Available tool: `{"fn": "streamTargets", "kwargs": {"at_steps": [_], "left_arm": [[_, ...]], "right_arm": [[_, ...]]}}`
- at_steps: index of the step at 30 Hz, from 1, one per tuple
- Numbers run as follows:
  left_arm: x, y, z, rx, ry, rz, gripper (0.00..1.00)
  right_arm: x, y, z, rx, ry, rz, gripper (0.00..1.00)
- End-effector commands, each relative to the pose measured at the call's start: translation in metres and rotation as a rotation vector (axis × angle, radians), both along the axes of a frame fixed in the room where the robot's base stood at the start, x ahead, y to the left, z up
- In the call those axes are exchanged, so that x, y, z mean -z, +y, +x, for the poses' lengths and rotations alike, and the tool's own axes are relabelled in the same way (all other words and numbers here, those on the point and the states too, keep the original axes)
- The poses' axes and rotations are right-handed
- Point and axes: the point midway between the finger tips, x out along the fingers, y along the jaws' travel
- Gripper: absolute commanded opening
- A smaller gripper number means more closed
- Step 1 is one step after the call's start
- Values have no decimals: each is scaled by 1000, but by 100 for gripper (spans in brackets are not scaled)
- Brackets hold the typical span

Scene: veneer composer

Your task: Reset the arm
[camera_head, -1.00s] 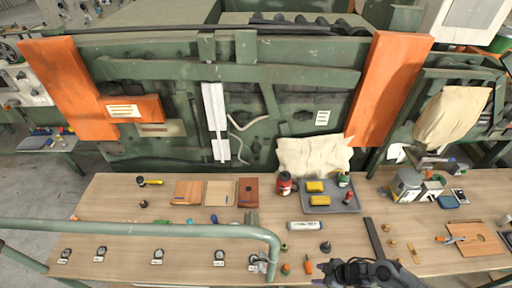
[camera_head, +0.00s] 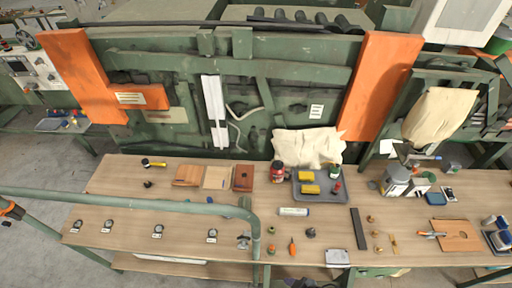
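My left gripper is not in view. The workbench (camera_head: 200,245) stands ahead with its tools lying on it, and I see no gripper touching any of them.
A green pipe rail (camera_head: 130,203) crosses the bench's left front and bends down near the middle. A grey tray (camera_head: 322,197) holds yellow blocks. A red-labelled jar (camera_head: 277,171), wooden blocks (camera_head: 216,177), gauges (camera_head: 158,231) and a clipboard (camera_head: 457,235) lie around. The green machine stands behind.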

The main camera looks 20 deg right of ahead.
Motion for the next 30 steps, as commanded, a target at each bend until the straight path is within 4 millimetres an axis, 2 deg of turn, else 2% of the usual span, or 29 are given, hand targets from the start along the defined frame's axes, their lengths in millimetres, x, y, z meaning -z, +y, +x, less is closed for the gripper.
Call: {"fn": "streamTargets", "kwargs": {"at_steps": [1,3,6,10,15,21,30], "left_arm": [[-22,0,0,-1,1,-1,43],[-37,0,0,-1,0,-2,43],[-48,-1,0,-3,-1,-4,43],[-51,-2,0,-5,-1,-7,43],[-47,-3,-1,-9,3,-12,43],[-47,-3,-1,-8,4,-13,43],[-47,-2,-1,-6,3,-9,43]], "right_arm": [[-48,19,5,66,-20,17,53],[-101,21,14,183,-30,-13,53],[-156,-1,17,328,2,-89,53],[-200,-34,5,435,84,-179,53],[-222,-60,-18,445,193,-282,53],[-217,-66,-39,391,293,-353,53],[-216,-66,-41,369,296,-367,53]]}}
